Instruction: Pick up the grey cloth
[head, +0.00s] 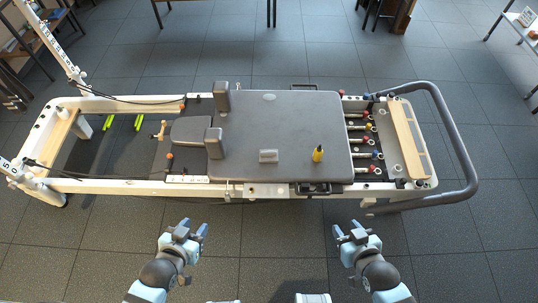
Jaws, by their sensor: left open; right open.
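A small grey folded item, which looks like the grey cloth (268,156), lies on the dark grey carriage pad (285,115) of the reformer, near its front edge. A yellow bottle with a dark top (318,154) stands to its right. My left gripper (194,227) is open and empty, over the floor in front of the reformer, to the left of the cloth. My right gripper (346,230) is open and empty, also in front of the reformer, to the right of the cloth. Neither touches anything.
Two shoulder blocks (214,143) and a headrest (191,130) sit left of the pad. The white front rail (120,186) lies between my grippers and the pad. Springs (362,140) and a grey foot bar (456,135) are at the right. The pad around the cloth is mostly clear.

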